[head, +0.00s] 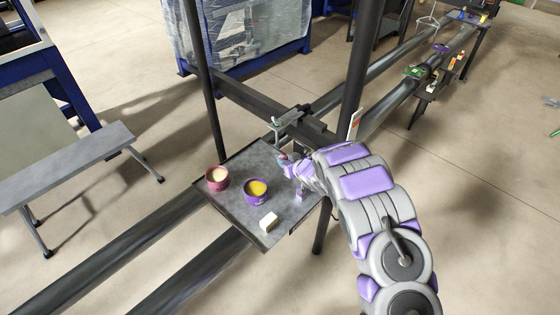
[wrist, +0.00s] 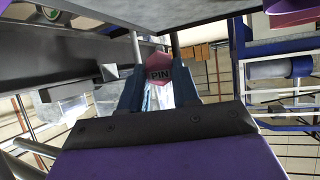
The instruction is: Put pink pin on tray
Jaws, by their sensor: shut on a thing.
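My gripper (head: 284,160) is above the back right part of the grey tray (head: 249,160) in the head view. The pin's lower part is hidden between the fingers. In the head view the pin is too small and covered to make out clearly. I cannot tell whether it touches the tray.
On the tray stand a pink cup (head: 217,179) with pale contents, a purple cup (head: 256,191) with yellow contents, and a whitish block (head: 268,222). Dark posts (head: 360,75) rise behind the tray. Long pipes (head: 120,252) run past it. A grey bench (head: 70,163) stands left.

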